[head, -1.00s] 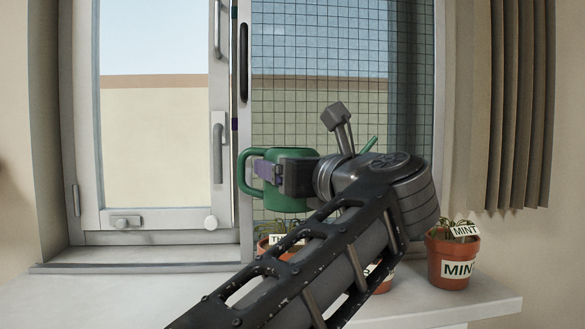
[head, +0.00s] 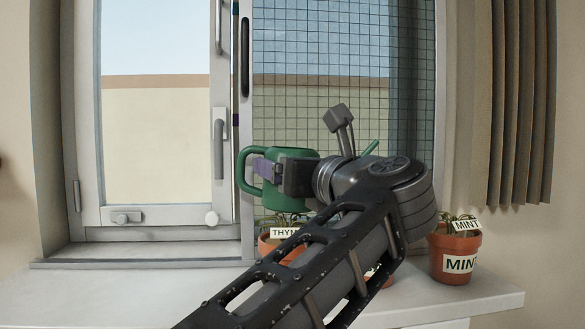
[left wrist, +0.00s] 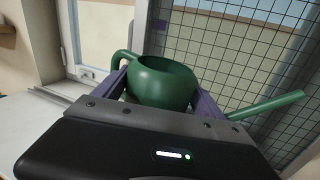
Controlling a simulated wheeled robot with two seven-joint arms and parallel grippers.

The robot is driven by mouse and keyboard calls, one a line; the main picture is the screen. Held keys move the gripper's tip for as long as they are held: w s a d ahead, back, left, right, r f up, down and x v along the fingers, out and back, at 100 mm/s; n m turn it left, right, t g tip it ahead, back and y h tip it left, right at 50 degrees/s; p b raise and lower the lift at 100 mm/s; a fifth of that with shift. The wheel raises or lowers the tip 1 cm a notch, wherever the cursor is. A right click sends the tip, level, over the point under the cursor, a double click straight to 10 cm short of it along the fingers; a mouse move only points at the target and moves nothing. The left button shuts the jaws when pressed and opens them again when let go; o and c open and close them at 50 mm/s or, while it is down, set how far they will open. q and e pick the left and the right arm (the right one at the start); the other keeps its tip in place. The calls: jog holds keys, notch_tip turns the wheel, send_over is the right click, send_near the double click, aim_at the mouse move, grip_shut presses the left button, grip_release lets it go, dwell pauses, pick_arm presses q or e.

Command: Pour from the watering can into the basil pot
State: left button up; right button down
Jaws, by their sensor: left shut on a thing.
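The green watering can (head: 284,204) is held up in front of the window mesh, looking roughly upright. Its handle loops to the left and its spout (head: 370,147) sticks out to the right behind my wrist. My left gripper (head: 266,172) is shut on the can's body; in the left wrist view its purple fingers flank the can (left wrist: 160,88), whose open top shows. No pot with a readable basil label shows. A middle pot (head: 387,272) is almost wholly hidden behind my left forearm, its label unreadable. My right gripper is out of view.
A thyme pot (head: 268,246) stands on the sill below the can, partly behind my arm. A mint pot (head: 440,245) stands at the right end of the white sill (head: 490,294). A mesh screen (head: 320,80) is behind; a curtain (head: 515,100) hangs at right.

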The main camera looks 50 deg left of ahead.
pick_arm(q)
jog(key=shift+s+a+f+m+y+b, duration=0.15)
jog(key=shift+f+m+b, duration=0.2)
jog(key=shift+f+b, duration=0.45)
jog(key=shift+s+f+m+y+b, duration=0.15)
jog(key=shift+f+m+b, duration=0.2)
jog(key=shift+f+b, duration=0.45)
dwell(1.2)
jog(key=shift+r, duration=0.45)
jog(key=shift+r+m+t+y+p, duration=0.6)
jog(key=shift+r+m+t+p, duration=0.1)
jog(key=shift+r+m, duration=0.95)
dwell(0.7)
jog(key=shift+w+d+r+m+t+p, duration=0.15)
jog(key=shift+r+m+t+p, duration=0.25)
jog(key=shift+r+m, duration=0.4)
jog(key=shift+w+d+r+m+t+p, duration=0.1)
jog(key=shift+r+m+t+p, duration=0.25)
jog(key=shift+r+m, duration=0.4)
dwell(0.8)
